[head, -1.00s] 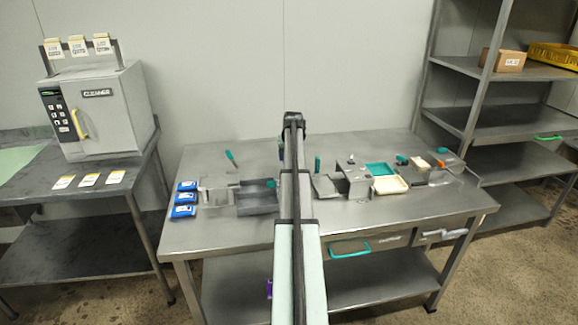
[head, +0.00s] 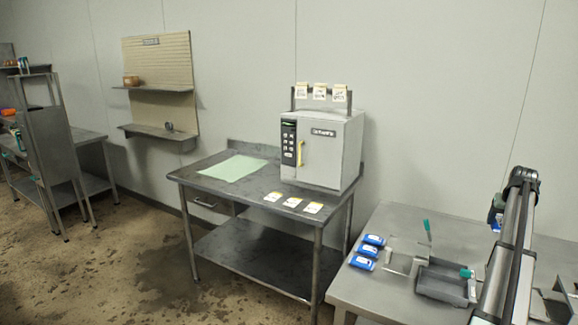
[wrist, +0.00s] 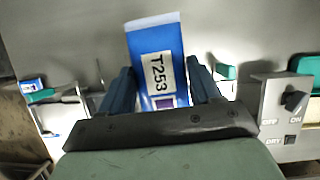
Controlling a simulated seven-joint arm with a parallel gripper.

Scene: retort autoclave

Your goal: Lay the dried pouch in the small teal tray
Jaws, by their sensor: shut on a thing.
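The pouch stands out between the two fingers in the wrist view. In the head view my gripper is at the right, partly hidden by my arm, with a bit of the blue pouch (head: 496,226) showing. A teal surface (wrist: 306,66), likely the small teal tray, shows at the right edge of the wrist view, beyond a grey box with a knob (wrist: 290,100) marked ON, OFF and DRY. The tray is not in the head view now.
Several blue packs (head: 369,251) lie on the steel table (head: 385,290), beside a clear stand (head: 402,257) and a grey tray (head: 443,287).

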